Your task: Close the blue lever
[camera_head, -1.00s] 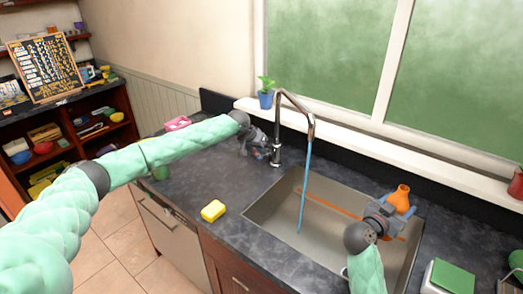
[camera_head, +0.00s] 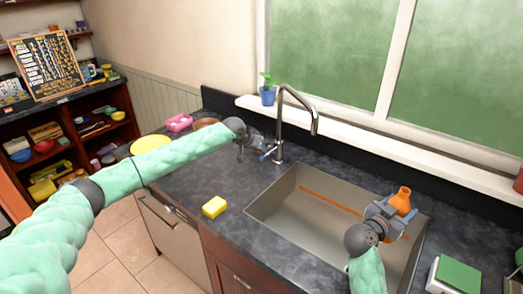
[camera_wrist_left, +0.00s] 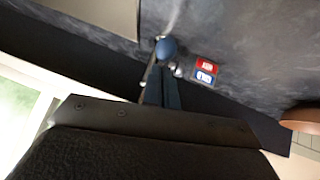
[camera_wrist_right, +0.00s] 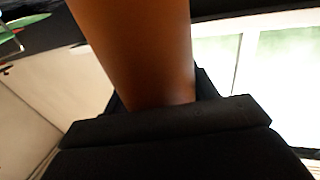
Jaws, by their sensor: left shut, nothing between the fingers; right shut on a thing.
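The blue lever (camera_head: 267,154) is at the base of the tall metal faucet (camera_head: 314,120). Its round blue end (camera_wrist_left: 167,48) shows in the left wrist view. My left gripper (camera_head: 258,146) is shut and empty, with its fingertips right by the lever; whether they touch it I cannot tell. In the left wrist view the shut fingers (camera_wrist_left: 163,88) point at the blue end. No water runs from the spout. My right gripper (camera_head: 385,212) is shut on an orange vase-like thing (camera_head: 402,197) over the right part of the sink; it fills much of the right wrist view (camera_wrist_right: 145,50).
The metal sink (camera_head: 290,215) lies in front of the faucet. A yellow sponge (camera_head: 214,207) is on the dark counter left of it. Small red and blue labels (camera_wrist_left: 205,65) lie beside the faucet base.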

